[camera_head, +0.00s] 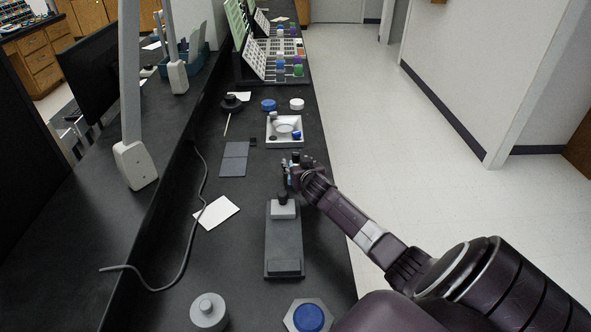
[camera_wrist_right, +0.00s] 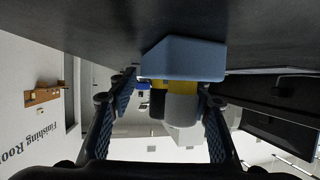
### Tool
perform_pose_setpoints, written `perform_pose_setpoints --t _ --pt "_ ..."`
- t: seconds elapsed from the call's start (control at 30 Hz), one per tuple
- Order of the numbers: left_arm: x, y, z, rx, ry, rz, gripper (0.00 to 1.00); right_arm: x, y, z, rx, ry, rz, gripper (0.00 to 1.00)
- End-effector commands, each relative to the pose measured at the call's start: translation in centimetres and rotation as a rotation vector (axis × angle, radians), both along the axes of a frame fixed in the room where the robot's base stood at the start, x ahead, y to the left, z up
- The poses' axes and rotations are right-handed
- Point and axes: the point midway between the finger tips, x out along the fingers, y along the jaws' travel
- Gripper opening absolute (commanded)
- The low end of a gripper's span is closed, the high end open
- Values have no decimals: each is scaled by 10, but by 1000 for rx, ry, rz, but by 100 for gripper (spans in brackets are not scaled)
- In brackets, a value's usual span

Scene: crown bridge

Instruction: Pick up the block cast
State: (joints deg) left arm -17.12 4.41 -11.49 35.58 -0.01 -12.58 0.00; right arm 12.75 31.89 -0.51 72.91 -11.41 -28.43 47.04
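My right gripper (camera_head: 292,177) is low over the dark bench, just beyond a grey stand (camera_head: 284,240) with a light block on top. In the right wrist view its two blue-padded fingers (camera_wrist_right: 160,118) are apart. Between and beyond the fingertips is a blue-grey block (camera_wrist_right: 184,57), with yellow, black and light-grey upright parts on it; this looks like the block cast. It appears against the dark surface at the top of that picture. Whether the fingers touch it is unclear. In the head view it is mostly hidden by my gripper. My left gripper is not in view.
Beyond the gripper is a white tray (camera_head: 271,139) with small parts. A grey round pot (camera_head: 208,312) and a hexagonal piece with a blue top (camera_head: 308,318) are nearest.

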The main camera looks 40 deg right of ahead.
Motion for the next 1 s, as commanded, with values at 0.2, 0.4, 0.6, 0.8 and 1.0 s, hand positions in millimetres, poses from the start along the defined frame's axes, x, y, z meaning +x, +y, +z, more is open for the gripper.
perform_pose_setpoints --t 0.2,0.4,0.6,0.8,1.0 --pt "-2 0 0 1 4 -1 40 0 0 0 0 1 0 19" --pt "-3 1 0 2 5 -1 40 0 0 0 0 1 0 1" --pt "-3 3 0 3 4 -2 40 0 0 1 0 -1 0 0" --pt "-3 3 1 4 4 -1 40 0 -1 8 -3 -2 -1 0" --pt "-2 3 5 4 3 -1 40 0 0 37 -3 -4 1 0"
